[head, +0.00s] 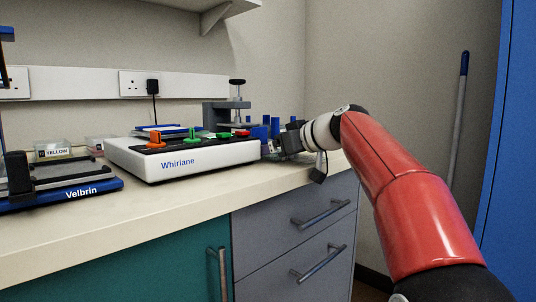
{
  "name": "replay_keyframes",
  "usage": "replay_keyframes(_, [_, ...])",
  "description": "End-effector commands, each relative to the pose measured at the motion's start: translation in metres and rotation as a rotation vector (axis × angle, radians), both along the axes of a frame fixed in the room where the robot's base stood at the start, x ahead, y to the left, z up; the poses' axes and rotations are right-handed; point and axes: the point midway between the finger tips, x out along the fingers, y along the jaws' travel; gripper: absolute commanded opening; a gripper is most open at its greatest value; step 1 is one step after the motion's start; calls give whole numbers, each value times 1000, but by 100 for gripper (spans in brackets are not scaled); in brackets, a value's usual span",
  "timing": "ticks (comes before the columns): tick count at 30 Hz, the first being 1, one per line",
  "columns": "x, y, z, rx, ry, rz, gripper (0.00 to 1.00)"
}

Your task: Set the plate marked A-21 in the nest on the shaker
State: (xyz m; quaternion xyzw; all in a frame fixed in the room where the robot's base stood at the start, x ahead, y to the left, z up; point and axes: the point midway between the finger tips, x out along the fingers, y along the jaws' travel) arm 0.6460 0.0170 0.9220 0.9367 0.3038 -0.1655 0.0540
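No plate with a readable A-21 mark shows in this view. A white unit marked Whirlane (185,163) stands on the bench, with orange, green and red pieces on its dark top. A low dark unit marked Velbrin (75,193) with a raised frame stands at the left edge. Neither is labelled as a shaker, so I cannot tell which holds the nest. My gripper (287,142) is at the bench's right end, right of the Whirlane unit and close to several blue upright pieces (268,128). Its fingers are small and dark, and whether they hold anything is unclear.
A small box labelled YELLOW (54,150) sits behind the Velbrin unit. A grey stand with a black knob (237,100) rises behind the Whirlane unit. The bench front strip (150,205) is clear. A shelf (190,8) hangs above; drawers (300,215) are below.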

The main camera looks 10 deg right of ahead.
Motion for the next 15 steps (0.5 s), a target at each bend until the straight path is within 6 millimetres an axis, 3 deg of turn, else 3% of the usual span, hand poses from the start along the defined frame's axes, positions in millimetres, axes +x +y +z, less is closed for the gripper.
replay_keyframes(2, [0,0,0,0,0,0,85])
replay_keyframes(9, [0,0,0,0,0,0,54])
replay_keyframes(15, [0,0,0,0,0,0,52])
